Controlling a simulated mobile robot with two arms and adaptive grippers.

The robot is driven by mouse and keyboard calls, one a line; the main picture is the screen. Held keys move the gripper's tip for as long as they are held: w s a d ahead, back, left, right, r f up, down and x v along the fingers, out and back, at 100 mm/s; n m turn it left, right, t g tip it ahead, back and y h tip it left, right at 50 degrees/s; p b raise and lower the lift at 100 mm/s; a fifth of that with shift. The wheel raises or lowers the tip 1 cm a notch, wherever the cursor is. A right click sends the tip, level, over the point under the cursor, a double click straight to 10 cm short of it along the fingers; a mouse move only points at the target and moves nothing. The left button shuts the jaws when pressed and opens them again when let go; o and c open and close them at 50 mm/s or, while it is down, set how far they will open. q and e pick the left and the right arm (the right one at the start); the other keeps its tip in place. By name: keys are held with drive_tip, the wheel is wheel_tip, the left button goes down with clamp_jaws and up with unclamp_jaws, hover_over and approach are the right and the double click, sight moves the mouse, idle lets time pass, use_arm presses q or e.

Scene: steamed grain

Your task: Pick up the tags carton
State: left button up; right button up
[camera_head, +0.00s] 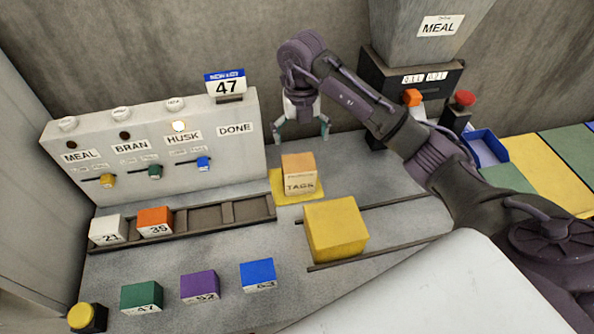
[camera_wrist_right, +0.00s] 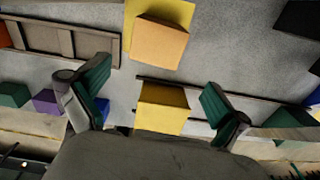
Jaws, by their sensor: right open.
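The tags carton (camera_head: 300,180) is a small tan box with "TAGS" printed on its front. It stands on a yellow mat (camera_head: 283,198) right of the slotted rail. In the right wrist view the carton (camera_wrist_right: 159,43) shows at top centre, beyond the fingertips. My right gripper (camera_head: 303,137) hangs open and empty above and behind the carton, apart from it. Its two green fingers are spread in the right wrist view (camera_wrist_right: 155,90), with a yellow block between them in the picture, lower down. My left gripper is not in view.
The large yellow block (camera_head: 335,232) sits between two rails in front of the carton. Green (camera_head: 142,297), purple (camera_head: 199,287) and blue (camera_head: 257,275) blocks stand along the front. A panel (camera_head: 150,150) stands at the left, and a dark machine (camera_head: 400,85) is behind my right arm.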

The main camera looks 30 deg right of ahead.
sight(299, 162)
wheel_tip(299, 162, down, 7)
drive_tip(key=shift+p, duration=0.75)
drive_tip(key=shift+a+f+p, duration=0.15)
drive_tip(key=shift+f+p, duration=0.25)
drive_tip(key=shift+f, duration=0.15)
drive_tip(key=f, duration=0.1)
drive_tip(key=f+p, duration=0.1)
drive_tip(key=f, duration=0.1)
drive_tip(key=shift+w+f, duration=0.25)
drive_tip(key=shift+f, duration=0.5)
drive_tip(key=shift+c, duration=0.2)
drive_tip(key=c, duration=1.1)
drive_tip(key=shift+w, duration=0.1)
drive_tip(key=shift+r, duration=0.15)
drive_tip(key=shift+c, duration=0.2)
